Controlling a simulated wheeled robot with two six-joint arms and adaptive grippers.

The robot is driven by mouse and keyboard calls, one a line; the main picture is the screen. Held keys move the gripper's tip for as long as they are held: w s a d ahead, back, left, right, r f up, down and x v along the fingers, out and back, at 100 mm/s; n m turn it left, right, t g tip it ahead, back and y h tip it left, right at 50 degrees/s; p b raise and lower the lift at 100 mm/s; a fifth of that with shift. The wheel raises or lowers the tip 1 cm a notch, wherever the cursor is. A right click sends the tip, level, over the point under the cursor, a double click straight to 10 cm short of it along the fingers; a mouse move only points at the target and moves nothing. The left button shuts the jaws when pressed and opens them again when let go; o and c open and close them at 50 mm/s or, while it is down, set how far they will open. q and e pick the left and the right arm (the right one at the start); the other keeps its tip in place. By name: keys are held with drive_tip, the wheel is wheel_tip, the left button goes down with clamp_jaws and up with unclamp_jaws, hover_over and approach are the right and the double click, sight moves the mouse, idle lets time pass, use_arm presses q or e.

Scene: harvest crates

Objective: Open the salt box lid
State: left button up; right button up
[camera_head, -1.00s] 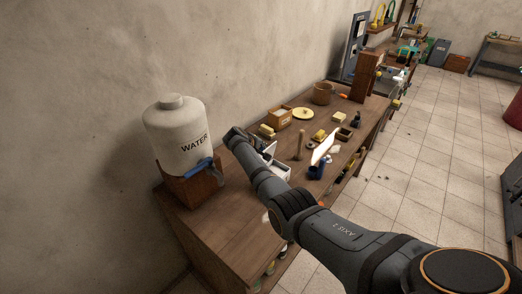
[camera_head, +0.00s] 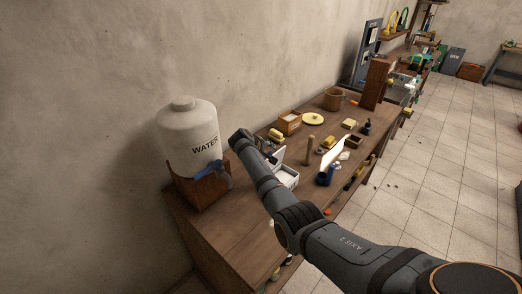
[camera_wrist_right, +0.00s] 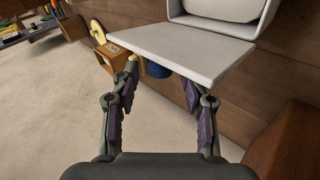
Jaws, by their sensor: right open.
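The white salt box (camera_head: 289,180) sits on the wooden bench beside my right forearm. Its lid (camera_head: 279,156) stands raised and tilted in the head view. The right wrist view shows the lid (camera_wrist_right: 185,52) as a flat white panel, with the open box (camera_wrist_right: 262,18) and its pale contents at the top. My right gripper (camera_wrist_right: 161,84) is open, its two fingertips close to the lid's edge; I cannot tell if they touch it. In the head view the right gripper is mostly hidden by its arm. My left gripper is not in view.
A white water container (camera_head: 187,135) on a wooden stand is left of my right arm, near the wall. The near bench top (camera_head: 225,240) is clear.

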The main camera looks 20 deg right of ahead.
drive_tip(key=v, duration=1)
drive_tip(key=shift+a, duration=0.1)
